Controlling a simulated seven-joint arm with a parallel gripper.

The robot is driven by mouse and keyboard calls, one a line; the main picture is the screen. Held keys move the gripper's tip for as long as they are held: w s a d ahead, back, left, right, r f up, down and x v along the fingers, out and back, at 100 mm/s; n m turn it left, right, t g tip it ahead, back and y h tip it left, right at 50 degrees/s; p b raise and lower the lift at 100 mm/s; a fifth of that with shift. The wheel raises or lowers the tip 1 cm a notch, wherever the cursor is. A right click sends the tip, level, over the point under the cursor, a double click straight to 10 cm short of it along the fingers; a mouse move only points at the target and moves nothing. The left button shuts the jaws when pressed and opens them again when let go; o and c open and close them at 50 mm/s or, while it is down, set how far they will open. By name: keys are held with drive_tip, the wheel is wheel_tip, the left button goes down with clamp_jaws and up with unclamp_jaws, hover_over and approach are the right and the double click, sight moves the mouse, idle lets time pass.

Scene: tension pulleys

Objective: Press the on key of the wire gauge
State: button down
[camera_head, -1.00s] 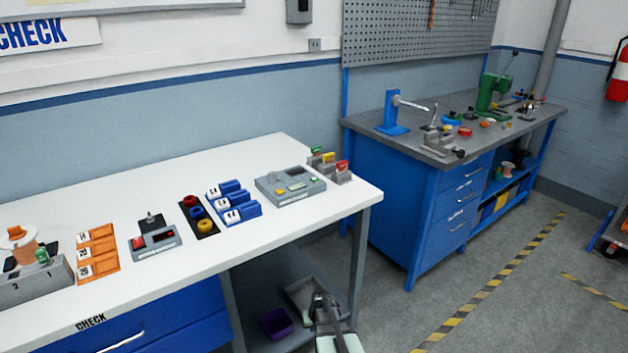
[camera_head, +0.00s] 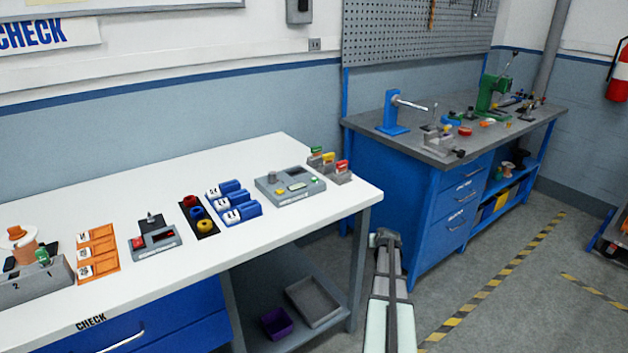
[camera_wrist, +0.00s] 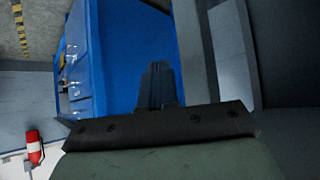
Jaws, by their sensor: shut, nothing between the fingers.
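Two grey devices lie on the white bench, and I cannot read their labels to tell which is the wire gauge. One device (camera_head: 157,240) has a red button at its left, a dark display and a small upright post. My gripper (camera_wrist: 156,85) is shut and empty in the wrist view, well away from both devices.
The white bench (camera_head: 130,200) also holds blue blocks (camera_head: 237,203), a black tray of coloured spools (camera_head: 198,219), orange cards (camera_head: 97,251) and coloured tags in holders (camera_head: 335,165). A blue workbench (camera_head: 410,205) stands behind right. Its side fills much of the wrist view (camera_wrist: 135,45).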

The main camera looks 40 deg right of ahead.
sight(316, 180)
drive_tip(key=s+d+r+m+h, duration=0.1)
drive_tip(key=d+r+h, duration=0.1)
drive_tip(key=d+r, duration=0.85)
drive_tip(key=w+r+t, duration=0.2)
drive_tip(key=w+r, duration=0.2)
drive_tip(key=r, duration=0.3)
drive_tip(key=w+a+r+y, duration=0.1)
drive_tip(key=w+a+r, duration=0.2)
drive_tip(key=a, duration=0.1)
drive_tip(key=w+a+r+y, duration=0.2)
drive_tip(key=w+a+r, duration=0.1)
drive_tip(key=w+a, duration=0.1)
drive_tip(key=w+a+r+y, duration=0.1)
drive_tip(key=w+a+r, duration=0.2)
drive_tip(key=a+r, duration=0.1)
drive_tip(key=shift+w+a+r+y, duration=0.1)
drive_tip(key=shift+w+a+y, duration=0.1)
drive_tip(key=shift+y, duration=0.2)
drive_tip(key=w+a+r+y, duration=0.4)
drive_tip(key=a+r, duration=0.5)
drive_tip(key=a, duration=0.5)
drive_tip(key=shift+w+n, duration=0.3)
drive_tip(key=shift+w, duration=0.7)
drive_tip(key=shift+f, duration=0.1)
drive_tip(key=shift+f, duration=4.25)
drive_tip(key=shift+f, duration=0.15)
drive_tip(key=shift+f, duration=0.3)
